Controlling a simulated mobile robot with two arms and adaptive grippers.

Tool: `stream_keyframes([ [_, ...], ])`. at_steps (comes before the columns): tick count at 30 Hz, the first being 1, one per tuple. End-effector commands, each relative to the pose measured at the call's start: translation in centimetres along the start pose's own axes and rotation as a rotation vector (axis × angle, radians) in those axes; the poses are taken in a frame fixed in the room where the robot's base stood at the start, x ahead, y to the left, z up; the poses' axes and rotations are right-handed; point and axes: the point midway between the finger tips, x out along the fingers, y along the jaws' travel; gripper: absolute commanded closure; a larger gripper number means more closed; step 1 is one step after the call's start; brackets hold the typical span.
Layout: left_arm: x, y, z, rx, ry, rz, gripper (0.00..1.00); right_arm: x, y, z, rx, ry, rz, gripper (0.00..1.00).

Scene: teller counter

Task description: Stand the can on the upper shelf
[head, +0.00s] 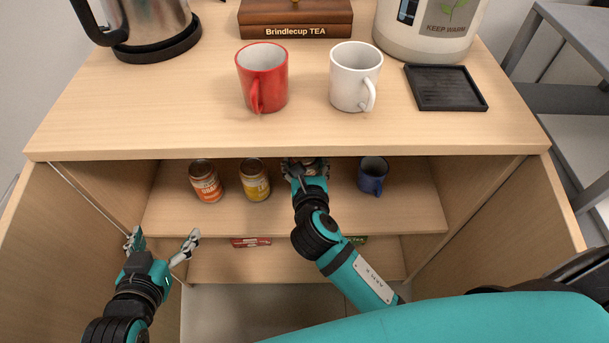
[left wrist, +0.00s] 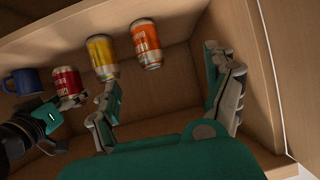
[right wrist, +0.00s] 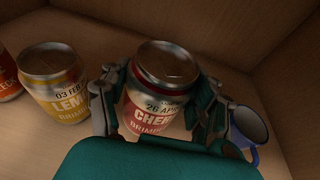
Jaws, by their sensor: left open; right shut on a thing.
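My right gripper (head: 305,172) reaches into the open cabinet at the upper shelf (head: 335,218). It is shut on a red cherry can (right wrist: 158,112), which looks upright in the right wrist view. The red can also shows in the left wrist view (left wrist: 68,84); in the head view the gripper mostly hides it. I cannot tell whether its base touches the shelf. A yellow lemon can (head: 255,182) and an orange can (head: 206,184) stand to its left, and a blue mug (head: 372,174) to its right. My left gripper (head: 162,241) is open and empty at the cabinet's left front.
The lower shelf (head: 300,265) holds a red box (head: 251,242) and a partly hidden green one (head: 356,240). The counter top (head: 180,105) overhangs the shelves, with a red mug (head: 262,75) and a white mug (head: 354,74) on it. The open doors flank both sides.

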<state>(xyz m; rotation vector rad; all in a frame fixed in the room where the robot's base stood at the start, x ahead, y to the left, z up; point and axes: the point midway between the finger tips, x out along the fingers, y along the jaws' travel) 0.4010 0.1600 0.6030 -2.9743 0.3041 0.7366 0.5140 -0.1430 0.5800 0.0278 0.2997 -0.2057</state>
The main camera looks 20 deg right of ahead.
Motion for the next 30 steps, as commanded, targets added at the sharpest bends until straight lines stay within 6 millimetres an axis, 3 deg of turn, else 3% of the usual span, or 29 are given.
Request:
stream_keyframes([
  [8,0.3,0.3,-2.5,0.000,0.137,0.008,0.14,0.3,0.0,-1.0,0.001,-0.001,0.001,0.86],
  [19,-1.0,1.4,-9.4,-0.004,0.532,0.032,0.14,1.2,0.0,-3.7,0.000,-0.002,0.001,0.86],
  [23,-1.5,1.5,-10.4,-0.005,0.590,0.035,0.14,1.2,0.0,-3.9,0.001,-0.002,0.001,0.86],
  [30,-1.6,1.5,-10.6,-0.005,0.595,0.035,0.14,1.2,0.0,-3.9,0.001,-0.002,0.001,0.86],
])
